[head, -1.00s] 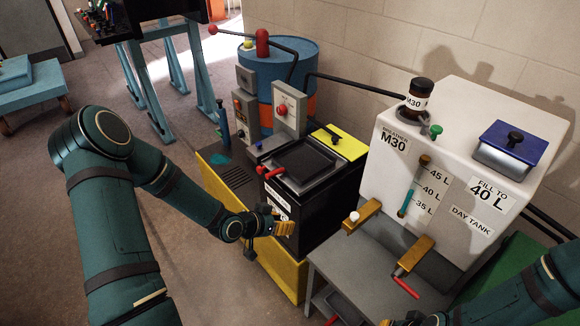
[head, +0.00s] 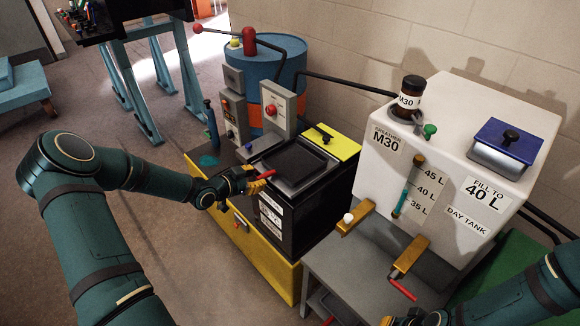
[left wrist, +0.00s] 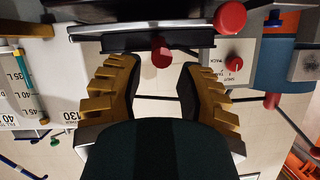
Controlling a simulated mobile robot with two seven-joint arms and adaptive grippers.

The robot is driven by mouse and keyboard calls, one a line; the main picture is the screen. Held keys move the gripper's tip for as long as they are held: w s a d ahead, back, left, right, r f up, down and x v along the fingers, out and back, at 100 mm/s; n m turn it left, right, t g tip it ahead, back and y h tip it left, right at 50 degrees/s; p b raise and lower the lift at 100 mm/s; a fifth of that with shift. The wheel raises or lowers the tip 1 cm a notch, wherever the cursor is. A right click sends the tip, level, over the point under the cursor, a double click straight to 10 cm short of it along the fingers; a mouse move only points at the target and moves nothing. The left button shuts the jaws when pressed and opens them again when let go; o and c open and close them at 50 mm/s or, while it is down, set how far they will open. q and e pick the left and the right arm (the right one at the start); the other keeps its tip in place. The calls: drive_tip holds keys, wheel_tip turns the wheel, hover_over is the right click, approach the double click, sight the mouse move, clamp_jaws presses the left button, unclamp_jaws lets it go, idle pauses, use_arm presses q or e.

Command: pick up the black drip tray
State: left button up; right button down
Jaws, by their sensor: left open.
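The black drip tray (head: 297,158) appears to be the dark shallow tray lying on top of the black cabinet (head: 315,205). My left gripper (head: 262,180) is at the cabinet's front upper edge, beside a red knob (head: 267,174). In the left wrist view, the open jaws of the left gripper (left wrist: 157,85) point at a dark edge (left wrist: 150,42) with a red knob (left wrist: 161,54) between them. I see no contact, and the jaws are empty. My right gripper (head: 420,319) is partly cut off at the bottom edge.
A white day tank (head: 460,150) stands right of the cabinet, above a grey bench (head: 340,262). A grey control box (head: 279,108) and blue drum (head: 285,62) stand behind.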

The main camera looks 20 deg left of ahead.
sight(262, 175)
use_arm(q)
drive_tip(key=shift+b+x, duration=0.45)
drive_tip(key=shift+x, duration=2.55)
drive_tip(key=shift+o, duration=0.3)
drive_tip(key=shift+r, duration=0.1)
clamp_jaws()
